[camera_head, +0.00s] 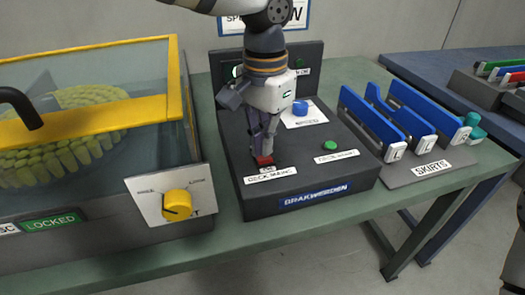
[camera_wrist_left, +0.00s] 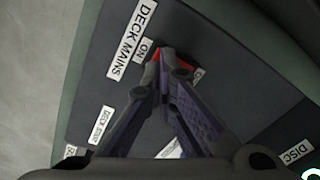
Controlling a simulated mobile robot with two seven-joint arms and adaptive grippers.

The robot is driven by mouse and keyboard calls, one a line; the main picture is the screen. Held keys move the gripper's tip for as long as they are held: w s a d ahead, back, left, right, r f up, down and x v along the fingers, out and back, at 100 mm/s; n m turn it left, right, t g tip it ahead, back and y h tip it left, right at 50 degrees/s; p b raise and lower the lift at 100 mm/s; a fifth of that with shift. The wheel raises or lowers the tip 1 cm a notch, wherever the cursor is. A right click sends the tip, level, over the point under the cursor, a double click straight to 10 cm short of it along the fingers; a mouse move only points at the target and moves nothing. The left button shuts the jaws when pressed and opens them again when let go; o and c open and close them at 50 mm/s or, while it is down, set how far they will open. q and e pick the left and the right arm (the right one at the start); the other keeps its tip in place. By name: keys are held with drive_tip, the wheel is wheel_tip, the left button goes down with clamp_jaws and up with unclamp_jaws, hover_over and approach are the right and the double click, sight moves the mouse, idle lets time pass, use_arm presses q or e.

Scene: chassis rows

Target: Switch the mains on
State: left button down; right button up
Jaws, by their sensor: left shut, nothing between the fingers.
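The red deck mains switch (camera_head: 264,160) sits at the front left of the dark console (camera_head: 300,195), behind a white label reading DECK MAINS (camera_head: 271,174). My left gripper (camera_head: 264,153) points down with its fingertips shut at the switch and nothing held between them. In the left wrist view the fingertips (camera_wrist_left: 165,60) overlap the red switch (camera_wrist_left: 156,54), beside a small ON label (camera_wrist_left: 146,48). Another small label is mostly hidden behind a finger. The fingers hide part of the switch, so I cannot tell its exact position. My right gripper is not in view.
The console also carries a green button (camera_head: 330,145) and a blue knob (camera_head: 300,108). To the left stands a yellow-framed case (camera_head: 90,118) with a yellow knob (camera_head: 177,204) and a LOCKED sign (camera_head: 53,222). Blue upright panels (camera_head: 375,124) stand to the right.

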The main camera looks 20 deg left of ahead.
sight(264, 158)
use_arm(q)
drive_tip(key=shift+f, duration=0.85)
idle(0.3)
wheel_tip(264, 158, up, 6)
drive_tip(key=shift+f+p, duration=0.1)
drive_tip(key=shift+p, duration=0.7)
drive_tip(key=shift+r, duration=0.7)
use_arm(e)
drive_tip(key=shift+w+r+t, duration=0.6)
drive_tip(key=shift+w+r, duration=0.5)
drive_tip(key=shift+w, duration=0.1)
use_arm(q)
drive_tip(key=shift+f, duration=0.15)
